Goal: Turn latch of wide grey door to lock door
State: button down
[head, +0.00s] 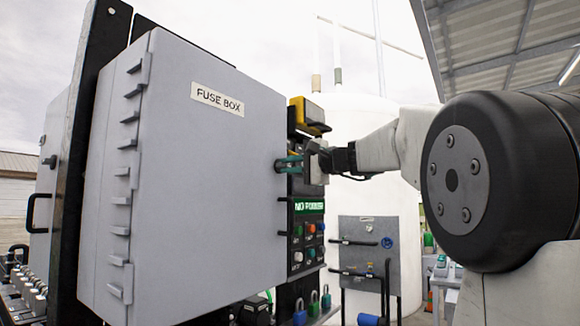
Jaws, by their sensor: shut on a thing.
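The wide grey door (190,180) labelled "FUSE BOX" fills the left half of the head view, with its hinges along its left side. My gripper (287,163) reaches in from the right at the door's right edge, about mid-height. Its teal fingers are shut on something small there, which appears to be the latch. The fingers hide most of the latch, so its angle cannot be told. Whether the door sits fully flush is also not clear from this side.
A panel with coloured buttons (306,240) and a yellow-black device (310,115) stand just right of the door. Several padlocks (313,303) hang below. A grey panel (365,255) and a white tank (350,150) stand behind. My arm fills the right side.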

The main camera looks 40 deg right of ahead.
jog(key=c, duration=1.4)
grip_release()
jog(key=shift+c, duration=0.2)
jog(key=v, duration=0.7)
jog(key=shift+s+d, duration=0.15)
jog(key=shift+s, duration=0.2)
